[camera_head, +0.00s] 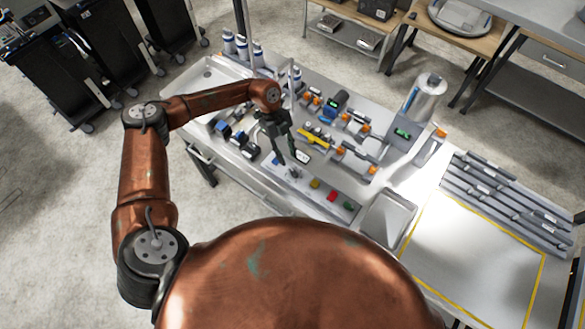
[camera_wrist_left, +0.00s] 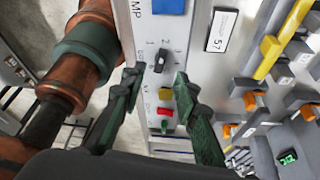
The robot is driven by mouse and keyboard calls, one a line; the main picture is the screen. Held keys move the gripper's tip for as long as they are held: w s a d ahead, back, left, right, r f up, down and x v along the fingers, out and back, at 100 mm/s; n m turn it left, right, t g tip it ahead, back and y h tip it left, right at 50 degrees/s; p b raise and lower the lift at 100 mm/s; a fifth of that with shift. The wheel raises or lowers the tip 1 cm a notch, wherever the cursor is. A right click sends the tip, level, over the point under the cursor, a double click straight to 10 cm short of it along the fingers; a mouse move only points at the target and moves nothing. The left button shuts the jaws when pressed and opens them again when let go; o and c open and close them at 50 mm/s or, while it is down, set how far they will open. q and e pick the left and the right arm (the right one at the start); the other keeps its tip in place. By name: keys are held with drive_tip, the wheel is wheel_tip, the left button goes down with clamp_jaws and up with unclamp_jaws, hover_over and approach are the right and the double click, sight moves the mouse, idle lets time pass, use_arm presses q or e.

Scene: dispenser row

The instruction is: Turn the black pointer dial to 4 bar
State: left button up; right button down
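The black pointer dial (camera_wrist_left: 160,62) sits on a pale control panel (camera_wrist_left: 133,22) with small printed numbers around it. I can make out 1 and 2 above it, but cannot tell exactly which mark it points to. In the left wrist view, my left gripper (camera_wrist_left: 160,73) is open and empty. Its two dark green fingers are apart, one on each side of the dial in the picture; I see no contact. My right gripper is not in view.
Yellow (camera_wrist_left: 165,93), red (camera_wrist_left: 165,111) and green (camera_wrist_left: 166,127) buttons line the panel below the dial; a blue part (camera_wrist_left: 169,6) is above. A white label reading 57 (camera_wrist_left: 221,30) stands alongside. Yellow and orange dispenser fittings (camera_head: 314,139) crowd the area behind.

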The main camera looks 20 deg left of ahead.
sight(293, 171)
use_arm(q)
drive_tip(key=p+x, duration=0.1)
drive_tip(key=x, duration=0.6)
drive_tip(key=shift+s+d+p, duration=0.1)
drive_tip(key=shift+d+p, duration=0.1)
drive_tip(key=shift+p, duration=0.1)
drive_tip(key=shift+f, duration=0.1)
clamp_jaws()
